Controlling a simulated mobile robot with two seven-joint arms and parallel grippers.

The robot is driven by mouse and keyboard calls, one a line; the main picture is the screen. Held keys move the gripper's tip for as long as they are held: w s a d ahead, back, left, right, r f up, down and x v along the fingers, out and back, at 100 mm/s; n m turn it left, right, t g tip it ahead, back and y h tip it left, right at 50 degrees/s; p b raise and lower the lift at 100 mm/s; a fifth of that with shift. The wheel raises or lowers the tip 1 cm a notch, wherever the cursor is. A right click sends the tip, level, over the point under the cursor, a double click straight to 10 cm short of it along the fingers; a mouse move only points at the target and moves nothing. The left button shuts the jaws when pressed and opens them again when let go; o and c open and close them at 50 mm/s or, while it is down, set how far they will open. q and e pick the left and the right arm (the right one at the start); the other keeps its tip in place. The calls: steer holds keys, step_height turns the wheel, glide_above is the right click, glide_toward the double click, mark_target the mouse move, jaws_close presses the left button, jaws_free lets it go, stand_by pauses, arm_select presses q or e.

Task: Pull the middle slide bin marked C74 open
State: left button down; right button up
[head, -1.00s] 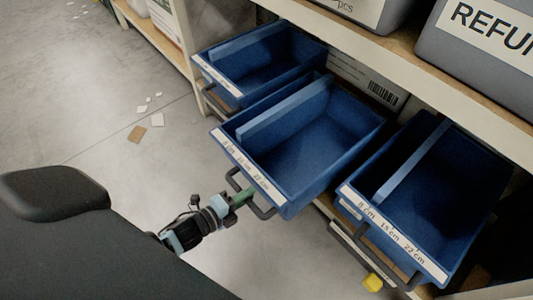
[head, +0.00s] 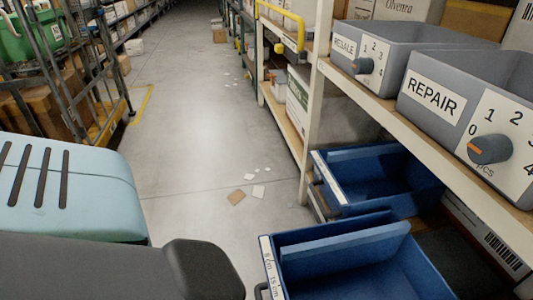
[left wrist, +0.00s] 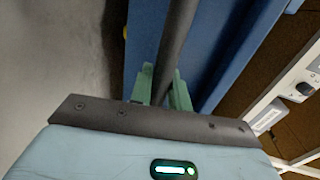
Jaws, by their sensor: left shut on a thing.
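The middle blue slide bin (head: 364,240) stands drawn out from under the shelf in the head view, its inside showing and its near part cut off by the bottom edge. It sticks out past the far blue bin (head: 340,158). I cannot read a C74 mark; only a size label (head: 270,268) shows on its front. In the left wrist view my left gripper (left wrist: 162,72) is shut on the bin's dark handle (left wrist: 176,28), its green fingers on either side of the bar. The blue bin side (left wrist: 225,45) lies beyond. My right gripper is out of view.
Grey bins marked REPAIR (head: 436,98) and RESALE (head: 345,45) stand on the shelf (head: 385,97) above. Paper scraps (head: 237,197) lie on the aisle floor.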

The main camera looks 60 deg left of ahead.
arm_select(q)
steer(key=c, duration=1.4)
jaws_free()
steer(key=shift+o, duration=0.2)
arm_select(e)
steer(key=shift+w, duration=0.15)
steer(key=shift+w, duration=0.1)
